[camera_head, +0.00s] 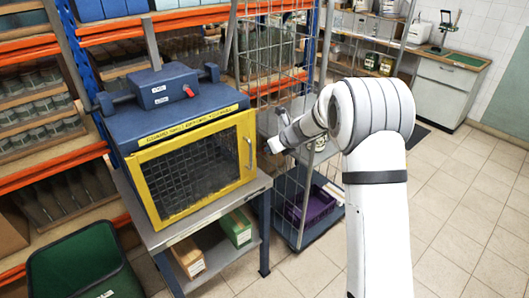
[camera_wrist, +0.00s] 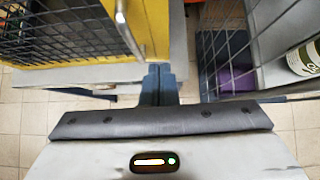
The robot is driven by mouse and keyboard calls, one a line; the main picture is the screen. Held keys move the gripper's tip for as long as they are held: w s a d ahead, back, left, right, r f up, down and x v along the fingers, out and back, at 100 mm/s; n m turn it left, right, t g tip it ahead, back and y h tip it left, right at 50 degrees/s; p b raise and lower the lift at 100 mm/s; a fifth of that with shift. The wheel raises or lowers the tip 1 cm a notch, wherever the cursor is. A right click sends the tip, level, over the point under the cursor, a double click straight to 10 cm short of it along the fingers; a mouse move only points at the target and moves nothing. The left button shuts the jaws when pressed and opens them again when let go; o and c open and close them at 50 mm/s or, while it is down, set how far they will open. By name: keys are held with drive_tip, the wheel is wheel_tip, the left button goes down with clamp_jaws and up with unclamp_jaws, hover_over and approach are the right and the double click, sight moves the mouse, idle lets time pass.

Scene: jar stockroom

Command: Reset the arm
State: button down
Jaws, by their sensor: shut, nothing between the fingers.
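My arm reaches up from the bottom right of the head view and bends left at a large white joint. My gripper (camera_head: 277,132) hangs just right of the blue machine with the yellow-framed mesh door (camera_head: 197,168), in front of the wire cage trolley. In the wrist view its fingers (camera_wrist: 160,72) are together with nothing between them. The yellow door frame and its handle show close by at the upper left there. In the head view the exact fingertips are small and hard to make out.
The machine stands on a grey table (camera_head: 180,232) with boxes on its lower shelf. A wire cage trolley (camera_head: 292,190) holds a purple crate (camera_head: 318,206). Orange shelves of jars line the left, with a green-lined bin (camera_head: 85,262) below. Tiled floor is clear at right.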

drive_tip(key=s+d+r+m+t+h, duration=0.2)
drive_tip(key=s+d+r+m+t, duration=0.1)
drive_tip(key=d+r+m, duration=0.4)
drive_tip(key=s+d+r+m+t+h, duration=0.25)
drive_tip(key=s+d+r+m, duration=0.2)
drive_tip(key=r+m, duration=0.45)
drive_tip(key=s+d+r+m+g+h, duration=0.2)
drive_tip(key=s+d+m+h, duration=0.3)
drive_tip(key=s+d+m, duration=0.5)
drive_tip(key=s+a+f+m+g+y, duration=0.1)
drive_tip(key=s+f+m+g, duration=0.1)
drive_tip(key=s+m, duration=0.4)
drive_tip(key=s+a+f+m+g+y, duration=0.1)
drive_tip(key=s+a+f+m+g, duration=0.1)
drive_tip(key=s+m, duration=0.4)
drive_tip(key=s+a+f+m+g+y, duration=0.1)
drive_tip(key=s+m, duration=0.5)
drive_tip(key=s, duration=0.7)
wheel_tip(320, 180, down, 2)
drive_tip(key=shift+s+a+f+m+g, duration=0.15)
drive_tip(key=shift+a+m+g, duration=0.35)
drive_tip(key=shift+g, duration=0.35)
drive_tip(key=shift+a, duration=0.1)
